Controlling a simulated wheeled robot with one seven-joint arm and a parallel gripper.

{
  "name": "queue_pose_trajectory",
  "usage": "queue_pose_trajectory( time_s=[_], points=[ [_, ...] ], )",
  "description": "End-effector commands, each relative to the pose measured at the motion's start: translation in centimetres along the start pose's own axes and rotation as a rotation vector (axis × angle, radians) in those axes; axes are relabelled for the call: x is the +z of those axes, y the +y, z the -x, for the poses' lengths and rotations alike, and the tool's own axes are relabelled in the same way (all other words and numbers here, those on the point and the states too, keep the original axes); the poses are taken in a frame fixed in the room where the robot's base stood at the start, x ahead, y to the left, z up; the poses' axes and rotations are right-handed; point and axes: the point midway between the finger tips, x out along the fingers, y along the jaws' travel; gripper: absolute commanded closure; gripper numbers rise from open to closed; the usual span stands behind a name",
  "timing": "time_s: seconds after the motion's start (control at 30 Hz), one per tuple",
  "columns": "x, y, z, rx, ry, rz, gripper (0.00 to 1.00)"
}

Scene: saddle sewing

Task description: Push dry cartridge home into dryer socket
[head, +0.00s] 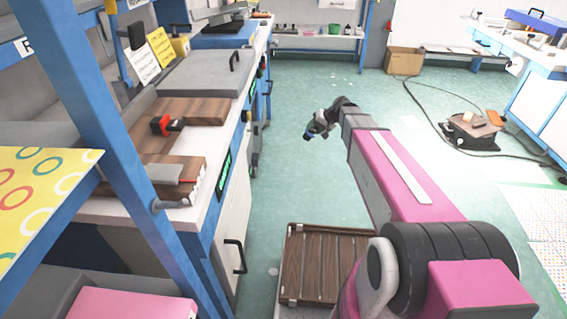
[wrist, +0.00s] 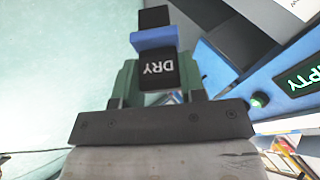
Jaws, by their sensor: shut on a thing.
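The dry cartridge (wrist: 155,72) is a black block with a blue band and the white word DRY. In the wrist view it sits between the green fingers of my gripper (wrist: 157,82), which is shut on it. In the head view my gripper (head: 318,122) is over the open aisle, to the right of the bench, with a small blue part of the cartridge (head: 309,135) showing at its tip. A blue panel (wrist: 235,80) with a green-lit display (wrist: 302,80), partly reading "PTY", is right of the cartridge in the wrist view. I cannot make out the dryer socket.
A workbench (head: 213,205) with wooden boards, a red-and-black tool (head: 166,125) and green displays along its front runs down the left. A green knob (wrist: 260,100) sticks out near the panel. The aisle floor is mostly clear.

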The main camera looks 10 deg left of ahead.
Motion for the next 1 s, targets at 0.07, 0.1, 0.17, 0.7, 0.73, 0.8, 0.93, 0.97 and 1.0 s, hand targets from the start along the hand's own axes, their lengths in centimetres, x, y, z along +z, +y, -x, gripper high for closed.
queue_pose_trajectory(
  time_s=[0.07, 0.1, 0.17, 0.7, 0.73, 0.8, 0.93, 0.97, 1.0],
  points=[
    [-0.2, -0.1, -3.5, -0.102, -0.014, -0.031, 1.00],
    [-0.1, -0.2, -4.9, -0.155, -0.018, -0.049, 1.00],
    [0.0, -0.5, -7.0, -0.233, -0.022, -0.078, 1.00],
    [2.5, 1.0, -23.5, -0.762, 0.095, -0.388, 1.00],
    [2.7, 1.3, -24.2, -0.778, 0.107, -0.402, 1.00],
    [3.0, 1.8, -25.5, -0.809, 0.135, -0.428, 1.00],
    [3.5, 2.5, -27.1, -0.846, 0.174, -0.459, 1.00],
    [3.6, 2.6, -27.4, -0.851, 0.180, -0.463, 1.00],
    [3.8, 2.8, -27.6, -0.857, 0.186, -0.468, 1.00]
  ],
)
